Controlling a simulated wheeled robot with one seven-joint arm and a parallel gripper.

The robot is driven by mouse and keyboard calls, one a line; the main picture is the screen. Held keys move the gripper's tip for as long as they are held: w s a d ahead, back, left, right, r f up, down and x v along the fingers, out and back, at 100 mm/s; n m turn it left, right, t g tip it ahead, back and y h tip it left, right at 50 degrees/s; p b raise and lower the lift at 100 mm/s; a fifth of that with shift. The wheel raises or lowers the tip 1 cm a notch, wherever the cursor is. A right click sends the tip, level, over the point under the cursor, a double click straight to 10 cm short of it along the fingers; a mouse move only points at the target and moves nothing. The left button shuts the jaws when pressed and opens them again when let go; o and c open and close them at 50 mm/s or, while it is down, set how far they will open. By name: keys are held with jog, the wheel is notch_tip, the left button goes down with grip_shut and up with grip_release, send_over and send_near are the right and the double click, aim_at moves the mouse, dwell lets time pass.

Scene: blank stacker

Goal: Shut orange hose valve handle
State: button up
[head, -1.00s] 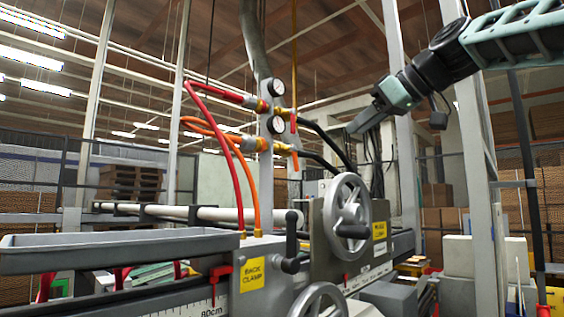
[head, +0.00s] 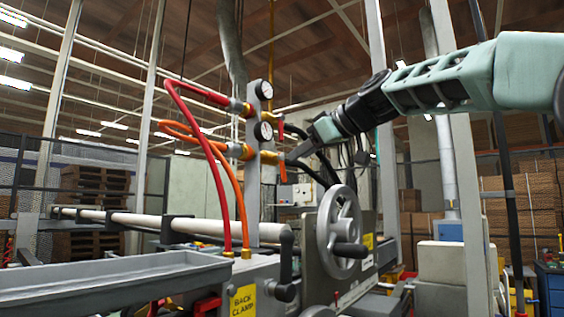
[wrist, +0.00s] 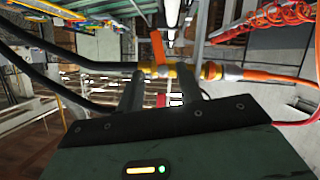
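The orange valve handle (head: 283,172) hangs down from the lower brass valve, across the line of its pipe. In the wrist view the orange handle (wrist: 157,46) stands up in the picture from the brass valve body (wrist: 166,70). The orange hose (head: 227,180) joins the left end of this lower line. My gripper (head: 294,156) is just right of the lower valve in the head view. In the wrist view its two fingers (wrist: 160,82) are apart and empty, their tips close to the brass valve. I cannot tell whether they touch it.
A red handle (head: 281,130) sits on the upper valve line, above the orange one. Black hoses (wrist: 95,66) run beside my fingers. A grey handwheel (head: 340,225) stands below my gripper. A grey tray (head: 120,280) is at lower left.

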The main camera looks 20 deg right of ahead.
aim_at(283, 165)
jog(key=p+x, duration=0.2)
jog(key=x, duration=0.5)
jog(key=shift+w+a+f, duration=0.1)
jog(key=shift+w+a, duration=0.05)
jog(key=shift+w, duration=0.05)
